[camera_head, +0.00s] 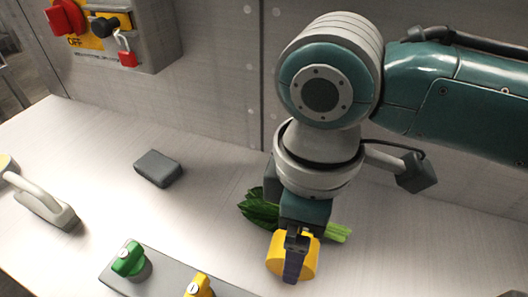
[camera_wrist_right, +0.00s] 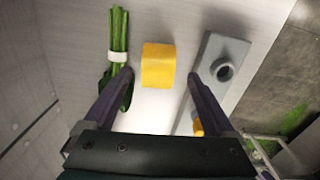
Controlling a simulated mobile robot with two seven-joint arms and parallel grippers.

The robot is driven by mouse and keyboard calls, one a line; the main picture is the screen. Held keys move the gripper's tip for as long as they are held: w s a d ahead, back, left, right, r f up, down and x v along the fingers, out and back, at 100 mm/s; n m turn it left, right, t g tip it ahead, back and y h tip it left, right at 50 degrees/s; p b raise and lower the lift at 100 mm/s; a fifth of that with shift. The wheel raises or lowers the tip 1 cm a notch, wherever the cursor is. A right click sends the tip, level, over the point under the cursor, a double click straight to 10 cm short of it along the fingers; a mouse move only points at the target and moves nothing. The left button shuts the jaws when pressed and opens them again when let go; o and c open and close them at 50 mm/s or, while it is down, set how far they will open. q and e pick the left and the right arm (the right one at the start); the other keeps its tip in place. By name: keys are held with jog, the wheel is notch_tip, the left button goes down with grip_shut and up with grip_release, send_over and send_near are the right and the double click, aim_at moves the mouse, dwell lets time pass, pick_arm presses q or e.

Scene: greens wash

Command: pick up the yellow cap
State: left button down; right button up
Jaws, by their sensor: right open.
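The yellow cap (camera_head: 276,262), a short wide cylinder, rests on the pale worktop at the lower middle of the head view. My right gripper (camera_head: 293,270) points down over it and partly hides it. In the right wrist view the yellow cap (camera_wrist_right: 158,66) shows between and just beyond the two fingertips of my right gripper (camera_wrist_right: 160,75). The fingers are spread and empty, with a gap visible on both sides. I cannot tell the exact height of the fingertips above the worktop. My left gripper is not in view.
Banded greens (camera_head: 262,212) lie close behind the cap. A grey plate (camera_head: 158,285) with a green knob (camera_head: 129,258) and a yellow knob (camera_head: 199,287) is left of it. A dark grey block (camera_head: 158,168) and white handle (camera_head: 38,196) stand further left. A wall switch box (camera_head: 150,35) is behind.

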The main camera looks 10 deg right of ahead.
jog(key=f+b, duration=0.1)
jog(key=f, duration=0.5)
jog(key=shift+w+f, duration=0.15)
jog(key=shift+w, duration=0.05)
grip_shut()
dwell(0.5)
